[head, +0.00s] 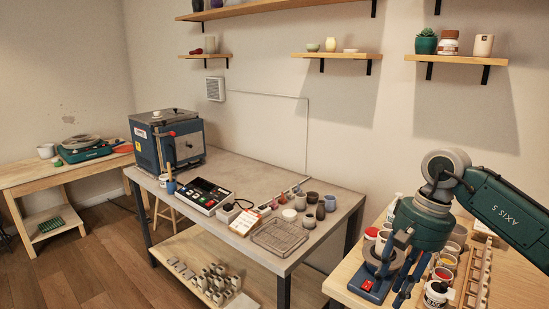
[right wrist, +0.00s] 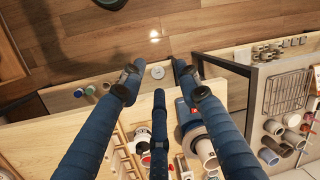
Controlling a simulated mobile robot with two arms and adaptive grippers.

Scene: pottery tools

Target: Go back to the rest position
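My right gripper (head: 392,278) hangs fingers-down over the wooden table at the right of the head view, below my dark green arm. In the right wrist view its blue fingers (right wrist: 157,82) are spread apart with nothing held between them. Beneath and around it are jars and small pots, partly hidden by the fingers. A blue device with a red switch (head: 368,286) stands close beside the fingers in the head view. I cannot tell if the fingers touch anything. My left gripper is in neither view.
A wooden table (head: 345,284) carries paint jars and a wooden rack (head: 476,275). The grey worktable (head: 232,165) holds a blue kiln (head: 180,143), a control box (head: 203,195), a wire rack (head: 279,237) and several cups. Wooden floor (head: 105,260) is open at the left.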

